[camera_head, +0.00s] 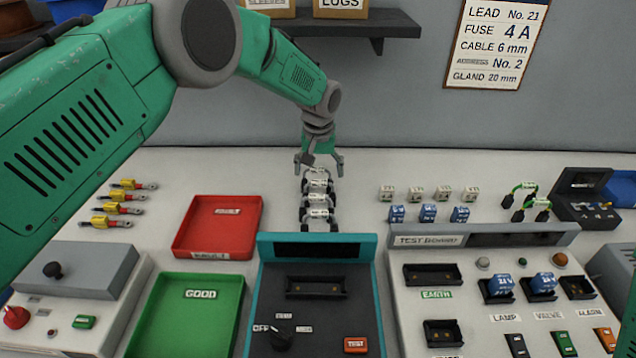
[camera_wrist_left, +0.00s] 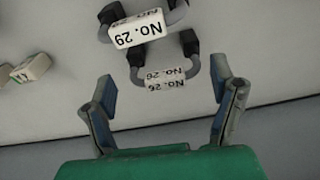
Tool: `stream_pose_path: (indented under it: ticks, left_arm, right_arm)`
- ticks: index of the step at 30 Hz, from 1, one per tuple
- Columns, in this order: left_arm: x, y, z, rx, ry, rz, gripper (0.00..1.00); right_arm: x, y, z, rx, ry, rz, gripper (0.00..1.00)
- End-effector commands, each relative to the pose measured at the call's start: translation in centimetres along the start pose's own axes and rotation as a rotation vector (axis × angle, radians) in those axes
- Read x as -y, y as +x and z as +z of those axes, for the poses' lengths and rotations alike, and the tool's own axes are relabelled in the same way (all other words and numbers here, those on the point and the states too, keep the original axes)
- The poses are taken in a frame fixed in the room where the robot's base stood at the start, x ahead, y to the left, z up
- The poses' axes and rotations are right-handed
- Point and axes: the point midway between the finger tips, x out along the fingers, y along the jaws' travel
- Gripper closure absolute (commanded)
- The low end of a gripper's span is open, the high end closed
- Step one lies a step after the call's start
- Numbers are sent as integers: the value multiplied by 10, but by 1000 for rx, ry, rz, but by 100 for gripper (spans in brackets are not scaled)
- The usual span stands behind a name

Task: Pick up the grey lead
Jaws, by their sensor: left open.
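Several grey leads with black ends and white number tags lie in a column at the back middle of the bench. The nearest grey lead (camera_head: 318,213) is clear in the head view; the farther ones are partly under my left gripper (camera_head: 319,170). In the left wrist view, my left gripper (camera_wrist_left: 164,92) is open and empty. A grey lead whose tag seems to read No. 26 (camera_wrist_left: 165,79) lies between and just beyond its fingertips, apart from them. The lead tagged No. 29 (camera_wrist_left: 138,29) lies beyond that. My right gripper is not in view.
A red tray (camera_head: 218,252) and a green GOOD tray (camera_head: 160,318) lie left of the teal-edged tester (camera_head: 262,300). A test board (camera_head: 400,290) stands at right. Green leads (camera_head: 525,200) lie farther right. A wall sign (camera_head: 495,45) reads LEAD No. 21.

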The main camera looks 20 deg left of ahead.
Motion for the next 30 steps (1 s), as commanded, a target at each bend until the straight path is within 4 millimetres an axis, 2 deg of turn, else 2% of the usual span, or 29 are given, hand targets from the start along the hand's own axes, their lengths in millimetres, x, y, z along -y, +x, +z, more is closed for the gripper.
stream_pose_path:
  ticks: [3,9,10,14,25,30]
  left_arm:
    - [3,8,0,0,-1,2,22]
    - [6,8,-1,0,-2,5,22]
    - [6,8,-1,0,-2,6,29]
    - [5,8,-1,0,-2,5,75]
    - [2,7,0,1,-1,2,76]
    - [3,-6,-3,-2,-2,4,76]
  right_arm:
    - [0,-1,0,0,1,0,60]
    - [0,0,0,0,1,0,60]
    - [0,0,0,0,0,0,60]
    - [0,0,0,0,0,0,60]
    - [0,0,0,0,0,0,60]
    - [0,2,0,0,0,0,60]
